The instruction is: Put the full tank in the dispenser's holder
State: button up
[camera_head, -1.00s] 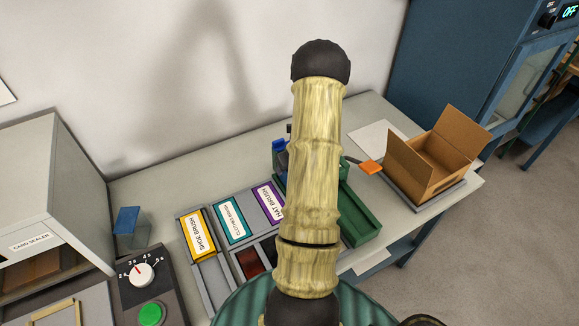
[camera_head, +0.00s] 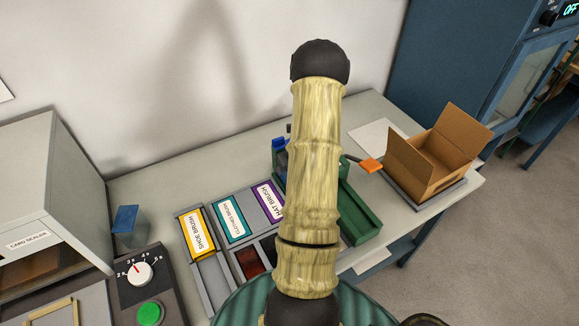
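My arm (camera_head: 313,160) rises through the middle of the view; my gripper is not in view. A small blue-topped, see-through container (camera_head: 128,226) stands on the table at the left, beside the card sealer; it may be a tank, but I cannot tell whether it is full. A green machine (camera_head: 362,217) with an orange paddle (camera_head: 371,165) is partly hidden behind my arm; it may be the dispenser. A blue part (camera_head: 279,147) shows at its back left. I cannot make out its holder.
A tray with brush labels (camera_head: 203,228) lies left of my arm. An open cardboard box (camera_head: 437,160) stands at the table's right end. A control box with a dial (camera_head: 139,273) and the card sealer (camera_head: 40,190) are at the left. Bare tabletop (camera_head: 220,170) lies along the wall.

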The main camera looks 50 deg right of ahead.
jog(key=shift+w+f, duration=0.1)
jog(key=shift+f, duration=0.05)
dwell(0.4)
jog(key=o, duration=1.4)
jog(key=shift+c, duration=0.2)
jog(key=shift+s+d, duration=0.1)
jog(key=shift+s, duration=0.1)
jog(key=shift+r+p, duration=0.8)
jog(key=shift+r, duration=0.25)
jog(key=shift+w+r+p, duration=0.1)
jog(key=shift+r+p, duration=0.55)
jog(key=shift+p, duration=0.05)
jog(key=shift+r+p, duration=2.65)
jog(key=shift+r, duration=0.2)
